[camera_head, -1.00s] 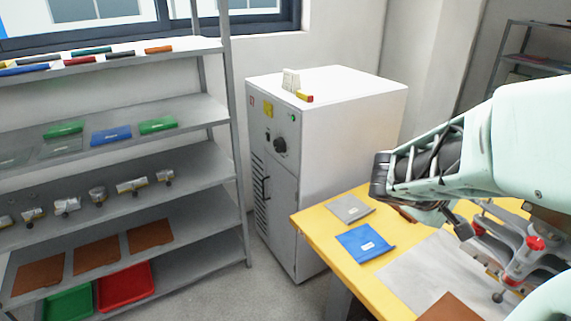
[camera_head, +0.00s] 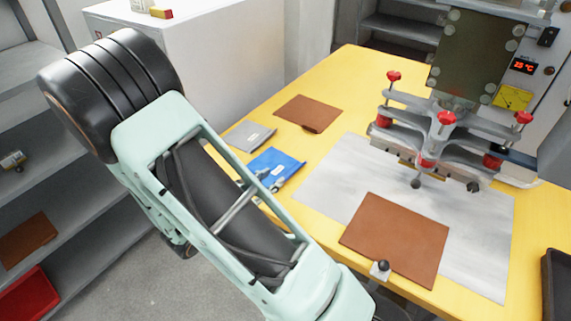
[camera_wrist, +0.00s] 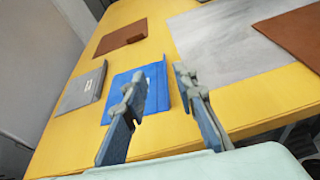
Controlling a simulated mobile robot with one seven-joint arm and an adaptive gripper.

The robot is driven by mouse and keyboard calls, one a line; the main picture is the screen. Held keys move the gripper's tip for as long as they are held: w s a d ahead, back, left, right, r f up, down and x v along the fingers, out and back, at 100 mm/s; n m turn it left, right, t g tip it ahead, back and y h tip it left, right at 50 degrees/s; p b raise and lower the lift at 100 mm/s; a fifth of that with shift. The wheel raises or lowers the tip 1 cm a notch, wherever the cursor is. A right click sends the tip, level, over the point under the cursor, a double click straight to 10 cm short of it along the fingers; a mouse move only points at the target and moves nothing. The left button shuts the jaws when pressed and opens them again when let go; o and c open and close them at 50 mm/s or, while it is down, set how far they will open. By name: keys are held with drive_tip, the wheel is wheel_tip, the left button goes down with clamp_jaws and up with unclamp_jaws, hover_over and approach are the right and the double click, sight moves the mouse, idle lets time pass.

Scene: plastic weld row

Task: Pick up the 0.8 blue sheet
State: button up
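The blue sheet (camera_head: 277,165) lies on the yellow table near its left edge, with a pale label on it. My gripper (camera_head: 268,180) is over its near part and hides some of it. In the wrist view, the blue sheet (camera_wrist: 152,88) lies behind and between the two finger tips. My gripper (camera_wrist: 158,74) is open there, with its fingers apart and nothing held between them. I cannot tell whether the fingers touch the sheet.
A grey sheet (camera_head: 248,136) lies just left of the blue one, and a brown sheet (camera_head: 308,113) lies behind. Another brown sheet (camera_head: 396,238) lies on a pale mat (camera_head: 330,185). The press (camera_head: 430,140) stands right. A white cabinet (camera_head: 225,55) stands beyond the table.

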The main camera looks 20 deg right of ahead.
sight(291, 173)
drive_tip(key=f, duration=0.2)
drive_tip(key=f+n, duration=0.1)
drive_tip(key=shift+s+a+f, duration=0.1)
drive_tip(key=shift+s+a, duration=0.1)
drive_tip(key=shift+a, duration=0.1)
drive_tip(key=x, duration=0.4)
drive_tip(key=shift+w+d+f+b, duration=0.15)
drive_tip(key=shift+d+b, duration=0.1)
drive_tip(key=shift+b, duration=0.1)
drive_tip(key=shift+x, duration=2.95)
drive_tip(key=shift+w+a, duration=0.15)
drive_tip(key=shift+w, duration=0.05)
clamp_jaws()
